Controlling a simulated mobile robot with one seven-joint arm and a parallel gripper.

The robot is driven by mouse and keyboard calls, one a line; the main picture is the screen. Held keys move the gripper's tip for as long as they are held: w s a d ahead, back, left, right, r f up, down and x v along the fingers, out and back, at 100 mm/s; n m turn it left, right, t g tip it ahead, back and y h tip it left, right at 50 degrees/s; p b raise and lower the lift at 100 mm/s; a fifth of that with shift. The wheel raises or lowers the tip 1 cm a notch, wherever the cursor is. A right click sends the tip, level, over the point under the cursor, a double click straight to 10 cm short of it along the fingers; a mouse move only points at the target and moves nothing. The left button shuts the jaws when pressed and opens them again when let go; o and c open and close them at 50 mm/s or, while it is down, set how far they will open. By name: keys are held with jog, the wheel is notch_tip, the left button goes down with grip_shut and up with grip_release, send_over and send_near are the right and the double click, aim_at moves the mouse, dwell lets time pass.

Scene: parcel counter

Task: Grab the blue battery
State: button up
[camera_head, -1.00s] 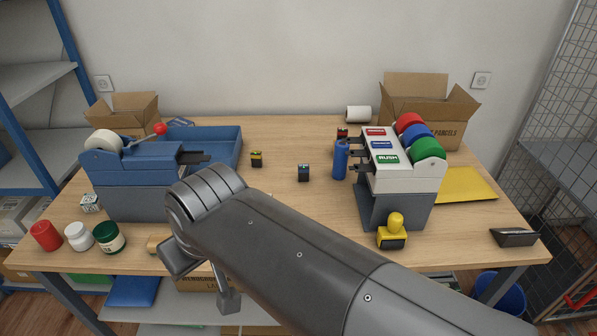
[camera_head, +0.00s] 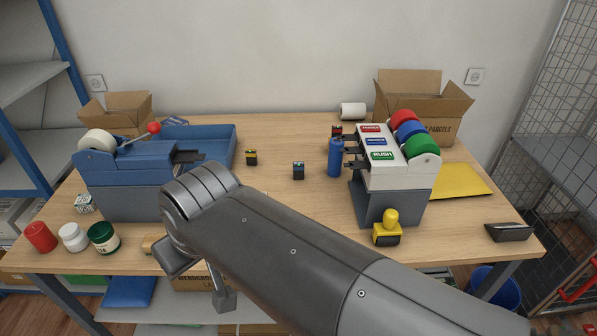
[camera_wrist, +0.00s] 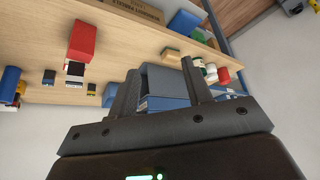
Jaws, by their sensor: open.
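The blue battery is a small dark block with a blue top (camera_head: 298,171), standing upright near the middle of the table in the head view. What seems to be the same block (camera_wrist: 49,77) is small in the wrist view, well away from my fingers.
A yellow-topped block (camera_head: 251,158) stands left of the battery. A blue cylinder (camera_head: 335,157) and a label dispenser (camera_head: 385,185) stand to its right. A blue tape machine (camera_head: 125,185) and several jars (camera_head: 104,238) are at left. In the wrist view a red block (camera_wrist: 82,40) shows.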

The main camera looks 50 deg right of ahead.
jog(key=w+d+r+m+g, duration=0.2)
jog(key=w+d+r+m, duration=0.1)
jog(key=w+d+m, duration=0.6)
jog(key=m+g+h, duration=0.2)
jog(key=m+g, duration=0.4)
jog(key=m, duration=1.1)
send_near(299, 163)
jog(key=f, duration=0.2)
jog(key=shift+h, duration=0.3)
jog(key=x, duration=1)
jog(key=shift+s+a+f, duration=0.1)
jog(key=shift+s+a, duration=0.05)
jog(key=shift+s, duration=0.05)
grip_shut()
